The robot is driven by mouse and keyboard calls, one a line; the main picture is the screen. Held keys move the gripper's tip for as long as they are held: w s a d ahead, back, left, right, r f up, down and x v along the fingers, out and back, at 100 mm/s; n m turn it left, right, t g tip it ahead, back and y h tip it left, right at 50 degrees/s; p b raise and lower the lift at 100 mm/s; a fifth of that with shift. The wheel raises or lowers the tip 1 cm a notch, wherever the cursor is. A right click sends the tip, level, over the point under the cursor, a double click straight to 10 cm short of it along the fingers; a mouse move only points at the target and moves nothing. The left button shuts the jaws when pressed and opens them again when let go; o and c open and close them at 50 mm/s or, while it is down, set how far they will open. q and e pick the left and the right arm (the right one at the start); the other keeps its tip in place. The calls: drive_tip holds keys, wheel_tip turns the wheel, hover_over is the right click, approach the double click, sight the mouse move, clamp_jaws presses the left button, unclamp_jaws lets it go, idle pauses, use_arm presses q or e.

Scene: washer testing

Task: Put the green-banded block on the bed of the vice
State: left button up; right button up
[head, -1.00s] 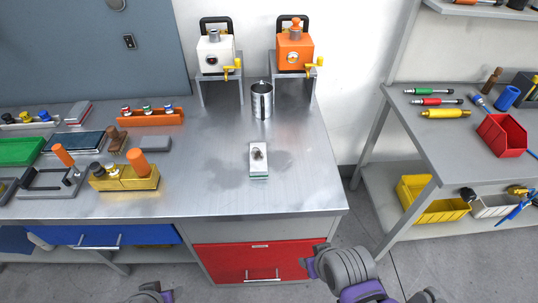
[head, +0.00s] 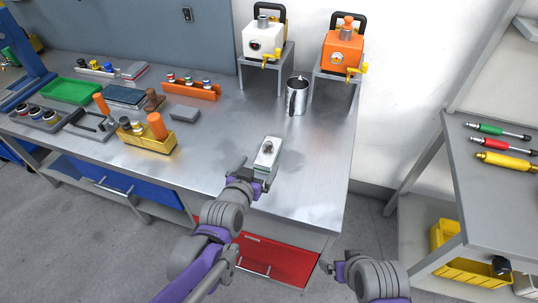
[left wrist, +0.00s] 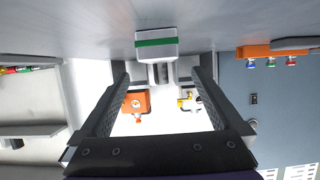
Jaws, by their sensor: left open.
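The green-banded block (head: 267,152) is a small white block with a dark round spot on top, standing on the steel bench. Its green band shows in the left wrist view (left wrist: 156,43), which is upside down. My left gripper (head: 256,183) is open at the block's near end. In the wrist view the block lies just beyond the open fingertips (left wrist: 160,75), roughly between them; I cannot tell whether they touch it. My right gripper (head: 334,268) is low in front of the bench; its jaw opening is unclear. I cannot identify the vice for certain.
A metal mug (head: 297,96) stands behind the block, before a white machine (head: 263,42) and an orange machine (head: 343,48) on stands. A yellow holder (head: 147,138), a grey frame (head: 92,124) and a blue upright device (head: 22,62) are to the left. The bench right of the block is clear.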

sight(267, 152)
use_arm(q)
drive_tip(key=shift+x, duration=3.5)
drive_tip(key=shift+r, duration=0.1)
drive_tip(key=shift+c, duration=0.2)
clamp_jaws()
